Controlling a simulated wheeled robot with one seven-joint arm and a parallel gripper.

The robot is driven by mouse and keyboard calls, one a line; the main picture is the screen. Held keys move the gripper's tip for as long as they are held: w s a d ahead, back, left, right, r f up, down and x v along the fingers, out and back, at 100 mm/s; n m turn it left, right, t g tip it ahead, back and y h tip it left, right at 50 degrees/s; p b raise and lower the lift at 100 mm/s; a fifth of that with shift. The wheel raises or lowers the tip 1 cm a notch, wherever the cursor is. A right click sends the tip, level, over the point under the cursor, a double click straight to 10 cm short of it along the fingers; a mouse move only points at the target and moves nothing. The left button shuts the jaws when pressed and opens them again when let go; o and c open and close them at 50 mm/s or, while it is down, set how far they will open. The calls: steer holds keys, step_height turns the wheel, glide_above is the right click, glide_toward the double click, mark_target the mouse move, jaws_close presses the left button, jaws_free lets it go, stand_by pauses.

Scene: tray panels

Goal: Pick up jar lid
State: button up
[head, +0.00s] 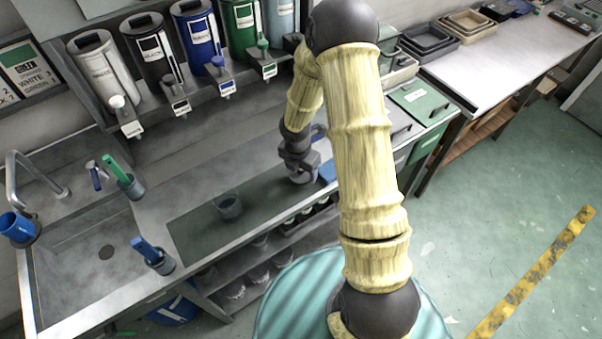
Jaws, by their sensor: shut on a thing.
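My gripper (299,171) is low over the right part of the dark mat (190,236) on the counter. It points down and is shut on a small greyish round thing, which looks like the jar lid (302,180). The fingers and the wrist hide most of it. I cannot tell whether it still touches the mat. A clear glass jar (229,206) stands open on the mat, left of my gripper and apart from it.
A blue object (327,171) lies just right of my gripper. Cups with tools (160,262) stand by the sink (105,245) at left. Labelled dispensers (195,42) line the back. Jars (257,273) sit on a shelf below. Green-fronted bins (418,100) are at right.

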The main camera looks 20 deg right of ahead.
mark_target(301, 170)
step_height(301, 170, up, 7)
steer(key=shift+r, duration=0.1)
steer(key=shift+p, duration=0.35)
stand_by(0.3)
